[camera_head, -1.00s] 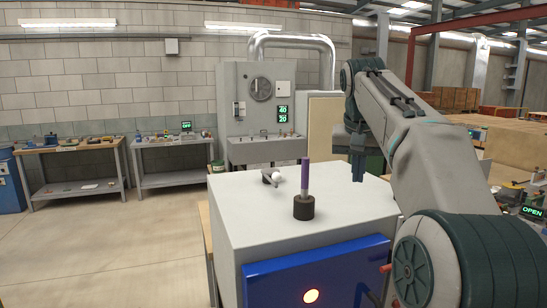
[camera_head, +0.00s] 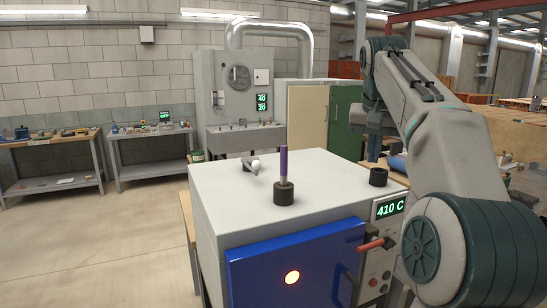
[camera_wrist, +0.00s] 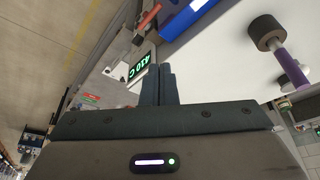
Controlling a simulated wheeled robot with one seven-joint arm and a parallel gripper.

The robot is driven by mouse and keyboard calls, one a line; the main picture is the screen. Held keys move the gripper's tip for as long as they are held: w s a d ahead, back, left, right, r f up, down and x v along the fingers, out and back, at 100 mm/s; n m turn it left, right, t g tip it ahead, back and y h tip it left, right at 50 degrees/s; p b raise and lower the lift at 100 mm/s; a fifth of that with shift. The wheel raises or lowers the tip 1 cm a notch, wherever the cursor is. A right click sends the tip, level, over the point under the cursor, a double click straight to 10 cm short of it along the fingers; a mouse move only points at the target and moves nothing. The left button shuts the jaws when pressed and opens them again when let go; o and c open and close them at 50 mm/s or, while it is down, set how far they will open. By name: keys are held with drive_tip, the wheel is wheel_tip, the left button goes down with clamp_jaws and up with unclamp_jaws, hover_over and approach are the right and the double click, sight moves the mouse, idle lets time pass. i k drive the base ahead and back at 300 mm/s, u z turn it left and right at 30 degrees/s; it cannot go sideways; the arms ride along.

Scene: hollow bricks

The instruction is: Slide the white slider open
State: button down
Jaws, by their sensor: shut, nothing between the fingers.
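I cannot clearly pick out a white slider. A grey lever with a white ball end (camera_head: 255,165) lies on the white top of the furnace cabinet (camera_head: 225,180). A tall grey panel (camera_head: 210,70) at the back carries a small white square (camera_head: 261,76) and a small pale fitting (camera_head: 217,98); their details are too small to tell. My gripper (camera_head: 374,150) hangs fingers down over the cabinet's back right part, apart from these things. In the wrist view its two fingers (camera_wrist: 158,84) are together with nothing between them.
Open floor (camera_head: 110,245) lies to the left.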

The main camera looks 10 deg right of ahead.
sight(255, 164)
drive_tip(key=z, duration=0.5)
drive_tip(key=k, duration=0.55)
drive_tip(key=z, duration=0.55)
drive_tip(key=i, duration=0.6)
drive_tip(key=u, duration=0.55)
drive_tip(key=i, duration=0.85)
drive_tip(key=u, duration=1.25)
drive_tip(key=i, duration=0.35)
drive_tip(key=u, duration=0.3)
